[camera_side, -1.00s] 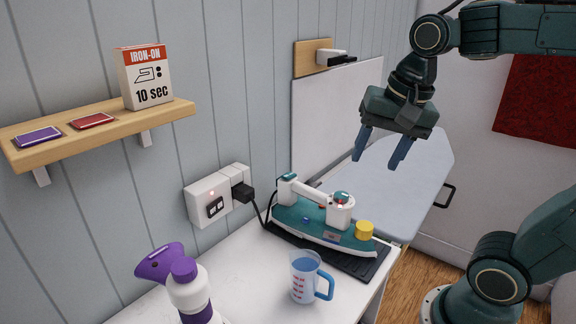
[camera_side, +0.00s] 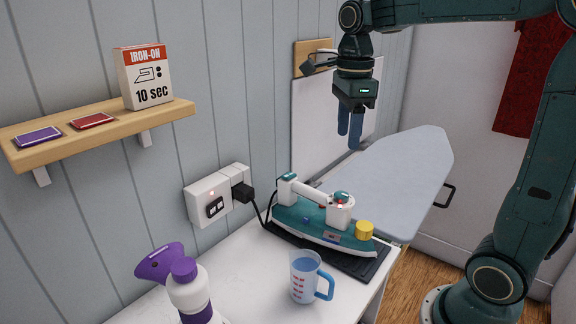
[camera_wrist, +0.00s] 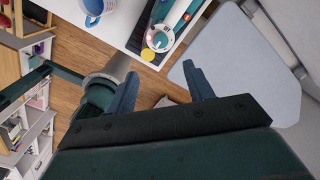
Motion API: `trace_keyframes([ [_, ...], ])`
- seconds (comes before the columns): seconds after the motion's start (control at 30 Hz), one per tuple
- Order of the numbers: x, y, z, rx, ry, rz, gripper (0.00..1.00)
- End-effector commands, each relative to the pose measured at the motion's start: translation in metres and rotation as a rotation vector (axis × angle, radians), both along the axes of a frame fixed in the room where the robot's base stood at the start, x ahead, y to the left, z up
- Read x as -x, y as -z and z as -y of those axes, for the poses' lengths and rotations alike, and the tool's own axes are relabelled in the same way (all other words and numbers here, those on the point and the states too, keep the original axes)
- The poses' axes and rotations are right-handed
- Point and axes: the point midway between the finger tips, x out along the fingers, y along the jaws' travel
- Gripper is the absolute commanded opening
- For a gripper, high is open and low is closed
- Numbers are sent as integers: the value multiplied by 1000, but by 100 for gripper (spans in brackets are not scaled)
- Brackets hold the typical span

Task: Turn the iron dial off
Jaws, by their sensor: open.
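The iron (camera_side: 322,219) is teal and white and lies on a dark mat (camera_side: 372,266) on the white counter. Its dial (camera_side: 341,197) is a teal and red knob on top of the white post at the front of the handle. A yellow cap (camera_side: 364,230) sits near its nose. My gripper (camera_side: 349,138) is open and empty, pointing down well above and behind the iron. In the wrist view, my gripper's fingers (camera_wrist: 160,85) are apart with nothing between them, and the iron (camera_wrist: 172,24) shows at the top. The dial's setting is too small to read.
A blue-handled measuring cup (camera_side: 305,277) and a purple and white spray bottle (camera_side: 188,290) stand in front. A cord runs to the wall socket (camera_side: 217,196). The grey ironing board (camera_side: 400,170) is behind. A shelf (camera_side: 100,137) holds the iron-on box (camera_side: 144,78). Air above the iron is clear.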

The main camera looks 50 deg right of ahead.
Motion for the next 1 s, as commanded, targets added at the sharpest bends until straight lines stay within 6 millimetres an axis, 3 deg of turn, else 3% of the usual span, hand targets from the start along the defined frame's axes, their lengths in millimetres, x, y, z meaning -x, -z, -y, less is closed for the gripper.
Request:
trace_keyframes([
  [0.47,-1,9,1,-1,24,-6,52],
  [0.67,-1,29,1,-1,23,-8,52],
  [1.0,-1,80,1,-1,23,-8,52],
])
